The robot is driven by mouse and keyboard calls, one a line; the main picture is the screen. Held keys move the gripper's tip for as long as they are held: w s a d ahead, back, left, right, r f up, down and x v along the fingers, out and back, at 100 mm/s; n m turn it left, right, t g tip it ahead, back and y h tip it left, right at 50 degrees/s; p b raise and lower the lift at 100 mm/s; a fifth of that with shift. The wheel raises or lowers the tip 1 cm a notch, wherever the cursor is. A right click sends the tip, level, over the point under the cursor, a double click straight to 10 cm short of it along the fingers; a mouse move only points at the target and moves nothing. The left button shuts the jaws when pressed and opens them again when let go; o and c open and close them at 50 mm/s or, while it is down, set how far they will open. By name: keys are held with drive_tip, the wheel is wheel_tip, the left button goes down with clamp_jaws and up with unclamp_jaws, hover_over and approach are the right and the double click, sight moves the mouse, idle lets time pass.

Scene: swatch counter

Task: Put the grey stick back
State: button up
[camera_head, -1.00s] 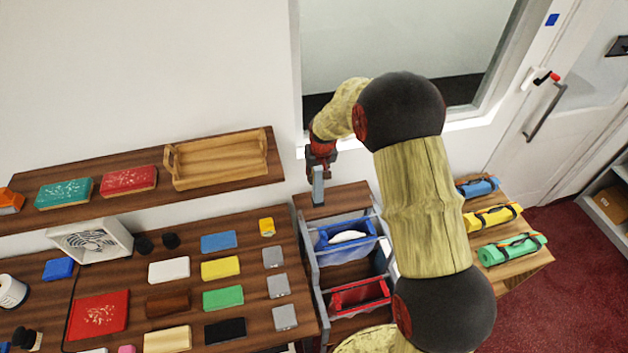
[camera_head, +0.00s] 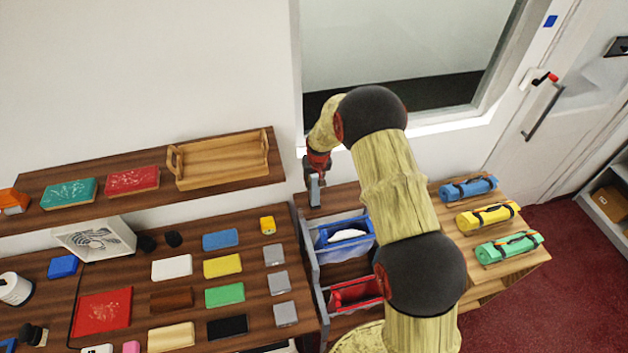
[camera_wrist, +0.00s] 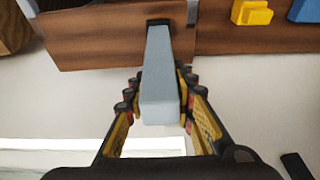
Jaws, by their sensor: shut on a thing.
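My gripper (camera_head: 316,175) is shut on the grey stick (camera_head: 314,191), which hangs down from it, roughly upright. It is over the back of the wooden surface (camera_head: 343,199) at the top of the bin rack. In the wrist view the pale grey stick (camera_wrist: 160,75) sits between both fingers of my gripper (camera_wrist: 157,92). Its far end overlaps a small dark patch on the brown wood (camera_wrist: 100,38). I cannot tell whether the end touches the wood or goes into an opening there.
The blue bin (camera_head: 325,236) and red bin (camera_head: 350,292) are in front of the stick. A wooden tray (camera_head: 225,160) is on the wall shelf to the left. The counter (camera_head: 255,265) holds several coloured swatches. Rolled bundles (camera_head: 488,218) lie to the right of my arm.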

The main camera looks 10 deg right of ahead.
drive_tip(key=shift+f, duration=0.1)
drive_tip(key=o, duration=0.5)
drive_tip(key=shift+f, duration=0.15)
drive_tip(key=o, duration=0.4)
drive_tip(key=shift+o, duration=0.5)
drive_tip(key=shift+r, duration=0.25)
